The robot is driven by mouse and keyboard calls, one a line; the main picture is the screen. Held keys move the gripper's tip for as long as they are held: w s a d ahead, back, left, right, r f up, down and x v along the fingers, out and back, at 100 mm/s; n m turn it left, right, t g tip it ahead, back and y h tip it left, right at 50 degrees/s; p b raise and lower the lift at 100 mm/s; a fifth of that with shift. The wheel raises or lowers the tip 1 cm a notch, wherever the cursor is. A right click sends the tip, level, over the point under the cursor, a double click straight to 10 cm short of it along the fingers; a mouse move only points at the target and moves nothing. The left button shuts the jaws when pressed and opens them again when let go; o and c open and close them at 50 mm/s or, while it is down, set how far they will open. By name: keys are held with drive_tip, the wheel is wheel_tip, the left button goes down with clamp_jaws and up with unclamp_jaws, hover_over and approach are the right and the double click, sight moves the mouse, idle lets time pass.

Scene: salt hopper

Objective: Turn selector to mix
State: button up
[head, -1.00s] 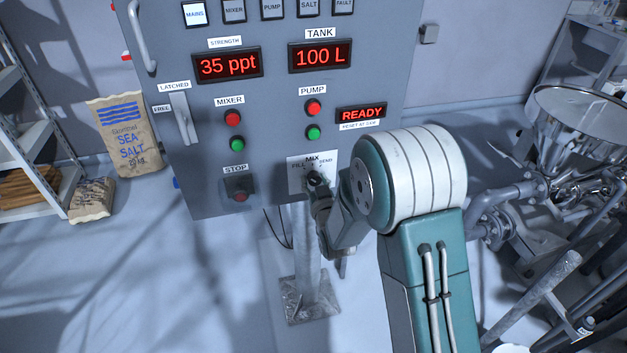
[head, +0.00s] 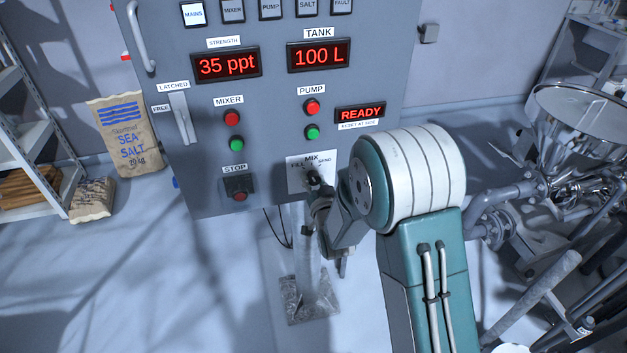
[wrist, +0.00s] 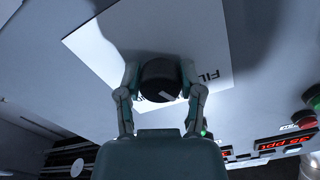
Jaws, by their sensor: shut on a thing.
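The selector is a black round knob (wrist: 158,78) with a white line on its face, on a white plate (head: 297,185) low on the grey panel. In the head view the plate reads FILL at left, MIX at top and SEND at right. My gripper (head: 314,182) is at the knob, and its wrist partly covers the plate. In the wrist view my gripper (wrist: 160,88) has one finger on each side of the knob, closed on it. The white line lies at the knob's lower right there. FILL shows to the right; the other labels are mostly hidden.
A metal post stands below. Pipes and a steel hopper (head: 590,115) are at right. A salt sack (head: 124,137) and shelf are at left.

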drive_tip(key=shift+m, duration=2.1)
drive_tip(key=o, duration=1.1)
drive_tip(key=shift+w, duration=0.1)
drive_tip(key=shift+o, duration=0.2)
drive_tip(key=v, duration=1.2)
